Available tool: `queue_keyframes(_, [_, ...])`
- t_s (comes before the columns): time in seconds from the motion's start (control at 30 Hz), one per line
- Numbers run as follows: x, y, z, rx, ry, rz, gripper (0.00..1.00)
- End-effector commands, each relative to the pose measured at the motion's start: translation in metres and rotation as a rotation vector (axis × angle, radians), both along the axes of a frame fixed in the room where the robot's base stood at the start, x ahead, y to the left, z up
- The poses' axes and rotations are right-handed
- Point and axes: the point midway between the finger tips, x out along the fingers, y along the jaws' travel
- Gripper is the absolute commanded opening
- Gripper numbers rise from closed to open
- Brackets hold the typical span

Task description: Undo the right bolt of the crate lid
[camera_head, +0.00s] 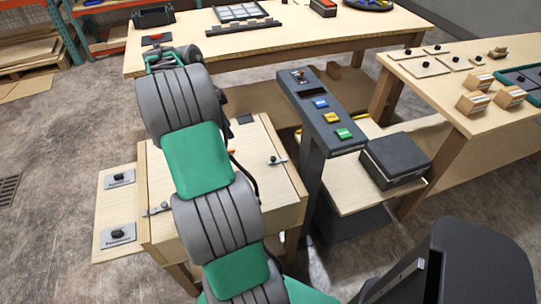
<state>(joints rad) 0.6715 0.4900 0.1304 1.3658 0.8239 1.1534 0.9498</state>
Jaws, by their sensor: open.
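The wooden crate (160,238) stands at the left centre, with a pale wooden lid (268,190) on top. The right bolt (277,160) is a small grey bar with a dark knob, near the lid's right edge. The left bolt (157,209) is a similar bar at the lid's left edge. My green and grey arm crosses over the middle of the crate and hides much of the lid. My gripper cannot be made out; it seems hidden behind the arm. I see nothing touching the right bolt.
A dark console (328,118) with coloured buttons stands just right of the crate. A workbench (300,40) spans the back, and another table (430,90) stands at right. Two labelled plates (118,236) lie left of the crate.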

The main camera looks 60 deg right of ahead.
Motion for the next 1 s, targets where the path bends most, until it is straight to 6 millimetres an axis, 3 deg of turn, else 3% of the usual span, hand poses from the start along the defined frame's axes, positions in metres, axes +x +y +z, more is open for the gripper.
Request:
queue_keyframes(0.03, [-0.023, -0.030, -0.027, -0.018, 0.015, -0.202, 0.42])
queue_keyframes(0.1, [-0.050, -0.056, -0.051, -0.051, 0.028, -0.440, 0.42])
queue_keyframes(0.27, [-0.084, -0.081, -0.079, -0.096, 0.044, -0.723, 0.42])
queue_keyframes(0.7, [-0.115, -0.082, -0.144, -0.100, 0.046, -0.749, 0.42])
queue_keyframes(1.0, [-0.117, -0.083, -0.152, -0.101, 0.044, -0.746, 0.42])
